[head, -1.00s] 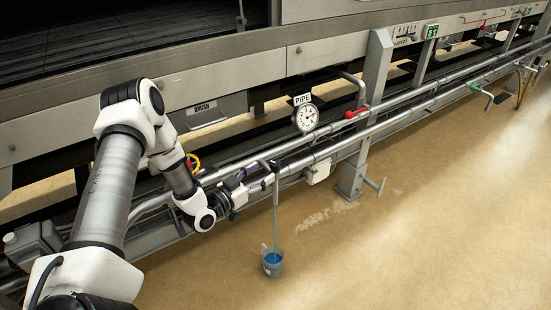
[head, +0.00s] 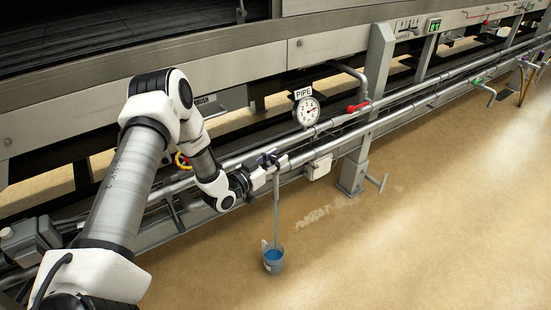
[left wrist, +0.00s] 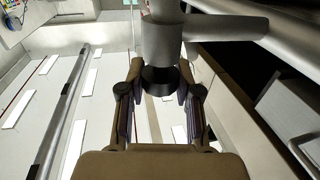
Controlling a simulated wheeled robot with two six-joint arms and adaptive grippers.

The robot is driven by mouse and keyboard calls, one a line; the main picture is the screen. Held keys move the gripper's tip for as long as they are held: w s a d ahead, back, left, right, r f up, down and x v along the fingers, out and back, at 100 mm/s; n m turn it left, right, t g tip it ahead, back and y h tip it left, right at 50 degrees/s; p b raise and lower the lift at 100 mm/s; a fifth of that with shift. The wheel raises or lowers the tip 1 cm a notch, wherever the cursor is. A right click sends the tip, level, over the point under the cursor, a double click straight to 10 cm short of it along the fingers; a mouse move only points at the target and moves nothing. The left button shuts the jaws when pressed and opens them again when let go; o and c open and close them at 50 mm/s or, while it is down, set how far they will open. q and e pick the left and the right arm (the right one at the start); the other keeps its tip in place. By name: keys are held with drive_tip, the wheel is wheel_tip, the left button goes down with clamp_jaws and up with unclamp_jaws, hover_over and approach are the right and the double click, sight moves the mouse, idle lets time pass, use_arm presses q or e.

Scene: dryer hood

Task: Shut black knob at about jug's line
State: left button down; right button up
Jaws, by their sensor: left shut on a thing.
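The tap's black knob (left wrist: 160,80) sits between the two fingers of my left gripper (left wrist: 160,92) in the left wrist view, under a grey metal tap body (left wrist: 162,38). In the head view my left gripper (head: 266,165) is at the tap on the lower pipe and mostly hides the knob. It is shut on the knob. A thin blue stream (head: 276,210) runs from the spout down to a clear jug (head: 273,260) on the floor. The jug holds blue liquid; its line is too small to make out. My right gripper is not in view.
A round gauge marked PIPE (head: 307,110) stands above the pipes. A grey post (head: 366,120) rises right of the tap. The floor (head: 430,240) around the jug is clear.

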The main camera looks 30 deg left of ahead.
sight(276, 157)
use_arm(q)
drive_tip(key=shift+a+r+m+h+p, duration=0.1)
drive_tip(key=shift+r+m+h+p, duration=0.2)
drive_tip(key=shift+m+h, duration=0.45)
drive_tip(key=shift+f+m+g+h, duration=0.2)
drive_tip(key=shift+m+g+h, duration=0.3)
drive_tip(key=shift+h, duration=0.55)
drive_tip(key=m+g+h, duration=0.2)
drive_tip(key=m+h, duration=0.1)
drive_tip(key=h, duration=0.1)
drive_tip(key=shift+g, duration=0.3)
drive_tip(key=c, duration=0.8)
unclamp_jaws()
drive_tip(key=shift+f, duration=0.1)
wheel_tip(276, 157, up, 10)
drive_tip(key=shift+r, duration=0.1)
